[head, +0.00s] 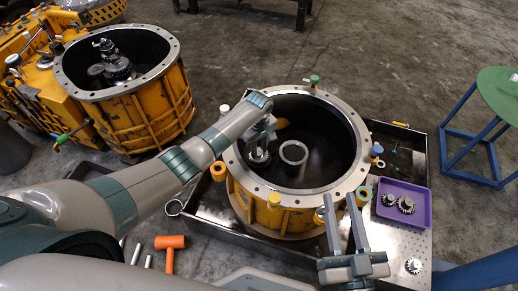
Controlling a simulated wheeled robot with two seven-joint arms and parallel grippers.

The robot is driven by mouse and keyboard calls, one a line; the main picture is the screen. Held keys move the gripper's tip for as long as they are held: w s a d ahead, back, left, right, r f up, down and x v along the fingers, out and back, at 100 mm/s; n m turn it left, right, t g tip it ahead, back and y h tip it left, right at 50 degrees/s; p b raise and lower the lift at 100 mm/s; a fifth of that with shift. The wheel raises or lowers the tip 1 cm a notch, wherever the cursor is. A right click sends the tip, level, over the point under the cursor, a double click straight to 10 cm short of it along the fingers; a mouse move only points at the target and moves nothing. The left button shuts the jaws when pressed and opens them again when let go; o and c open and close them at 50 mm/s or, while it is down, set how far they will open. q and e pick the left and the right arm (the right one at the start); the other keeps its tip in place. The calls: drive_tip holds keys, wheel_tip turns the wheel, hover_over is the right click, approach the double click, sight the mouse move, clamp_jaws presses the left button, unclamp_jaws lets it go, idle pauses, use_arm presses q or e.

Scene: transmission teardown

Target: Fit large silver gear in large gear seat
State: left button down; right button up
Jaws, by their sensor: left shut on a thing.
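My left gripper (264,134) reaches into the open round yellow housing (282,199) and is shut on the large silver gear (258,158). The gear is low inside the housing, at its left side; the gripper and arm partly cover it. A light metal ring (293,152) stands on the dark housing floor to the right of the gear. I cannot tell which of these places is the large gear seat, nor whether the gear touches a seat. My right gripper (340,198) is open and empty at the housing's front right.
A purple tray (424,208) with small gears lies right of the housing, and another small gear (413,266) lies on the metal bench. An orange mallet (170,251) lies at lower left. A second yellow housing (150,115) stands at upper left, a green-topped stool (500,92) at right.

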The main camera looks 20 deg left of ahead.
use_arm(q)
drive_tip(key=shift+f, duration=0.35)
idle(0.3)
drive_tip(key=c, duration=1.3)
unclamp_jaws()
drive_tip(key=shift+f, duration=0.1)
